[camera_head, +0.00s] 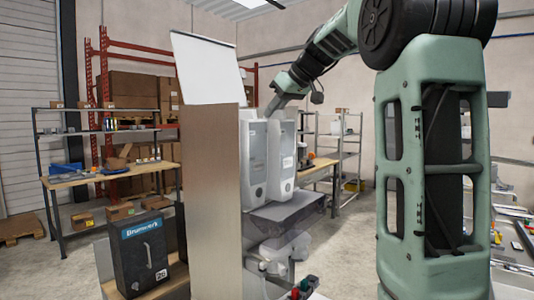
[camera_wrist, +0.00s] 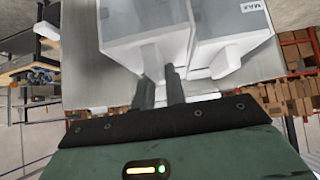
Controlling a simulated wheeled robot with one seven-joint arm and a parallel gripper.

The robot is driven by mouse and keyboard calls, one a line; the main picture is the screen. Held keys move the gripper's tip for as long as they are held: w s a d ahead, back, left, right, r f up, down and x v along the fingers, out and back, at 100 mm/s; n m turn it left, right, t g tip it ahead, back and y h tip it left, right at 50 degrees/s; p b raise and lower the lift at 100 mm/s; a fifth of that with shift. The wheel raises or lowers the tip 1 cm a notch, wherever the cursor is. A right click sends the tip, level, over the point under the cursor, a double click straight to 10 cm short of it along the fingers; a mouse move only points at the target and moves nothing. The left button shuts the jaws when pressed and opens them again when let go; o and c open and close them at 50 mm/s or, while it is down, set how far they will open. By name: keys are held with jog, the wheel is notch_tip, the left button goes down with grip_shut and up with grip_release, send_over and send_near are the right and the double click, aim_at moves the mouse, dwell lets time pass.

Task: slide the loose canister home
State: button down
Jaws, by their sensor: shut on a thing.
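Two pale grey canisters with white parts stand side by side on the dispenser row in the head view: a left canister (camera_head: 253,160) and a right canister (camera_head: 281,160). My gripper (camera_head: 272,108) is at their top, its fingers mostly hidden there. In the wrist view my gripper (camera_wrist: 160,88) is shut on the white tab of the nearer canister (camera_wrist: 140,25), which appears to be the right one in the head view. The other canister (camera_wrist: 228,25), marked MAX, is close beside it. Its tab is free. How far the held canister is seated cannot be told.
A tall panel (camera_head: 212,200) stands directly left of the canisters, with a white board (camera_head: 207,68) above it. A grey ledge (camera_head: 285,210) lies below them. A dark Drumwork box (camera_head: 145,252) stands at the lower left. Shelves and benches are farther back.

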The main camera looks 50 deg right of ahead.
jog(key=shift+w+f+g, duration=0.1)
jog(key=shift+f+g, duration=0.2)
jog(key=shift+f, duration=0.7)
jog(key=r+p, duration=0.3)
jog(key=shift+w, duration=0.25)
notch_tip(320, 180, up, 3)
jog(key=p, duration=0.2)
jog(key=shift+p, duration=0.4)
jog(key=shift+s+d+f+b, duration=0.2)
jog(key=shift+s+f+b, duration=0.15)
jog(key=shift+s+b, duration=0.05)
jog(key=shift+s+d, duration=0.25)
jog(key=shift+s, duration=0.35)
jog(key=s+b, duration=0.5)
jog(key=s, duration=1.1)
jog(key=shift+d, duration=0.35)
jog(key=shift+b, duration=0.4)
